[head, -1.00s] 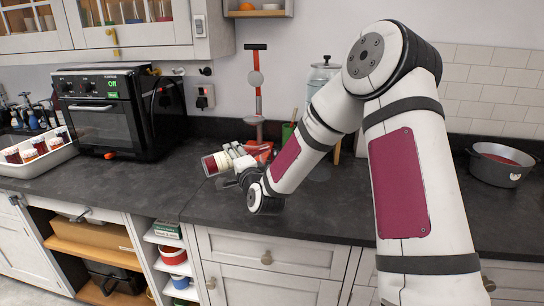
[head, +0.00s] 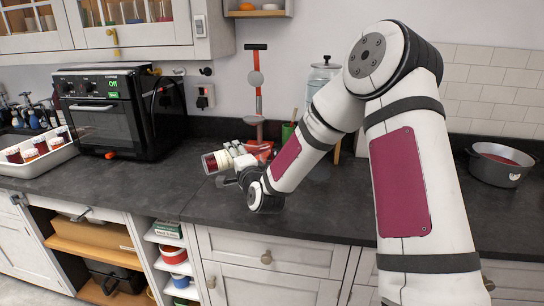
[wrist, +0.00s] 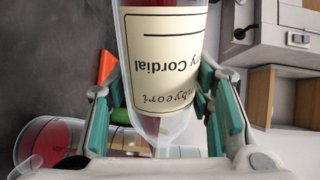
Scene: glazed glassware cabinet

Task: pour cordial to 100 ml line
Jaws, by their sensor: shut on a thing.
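A clear vessel with red contents and dark marks (wrist: 42,142) shows at lower left in the wrist view, partly hidden by my gripper. Its fill level cannot be read, and no stream is visible.
A black oven (head: 118,108) stands at left, beside a white tray (head: 52,160) of small jars. A red-and-grey stand (head: 257,90) and a glass dispenser (head: 322,75) are at the back. A grey pot (head: 497,172) is at right. The front counter (head: 130,178) is clear.

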